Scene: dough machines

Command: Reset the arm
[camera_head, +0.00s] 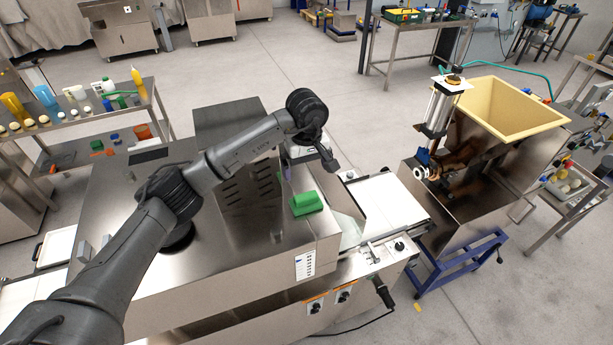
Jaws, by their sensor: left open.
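My left arm reaches in from the lower left over a steel dough machine (130,250). It bends at a dark joint near the picture's middle and turns downward there. My left gripper (328,160) hangs below that joint, above the machine's right end where the white conveyor belt (390,200) begins. It is open; nothing shows between its fingers, which look small and dark here. A green block-like part (307,203) sits on the machine's top edge, below and left of the gripper, apart from it. My right gripper is out of view.
A steel machine with a cream hopper (510,108) stands on a blue frame (465,262) at the right. A shelf with bottles and cups (75,92) is at the left. A table (425,25) stands at the back. Grey floor between them is clear.

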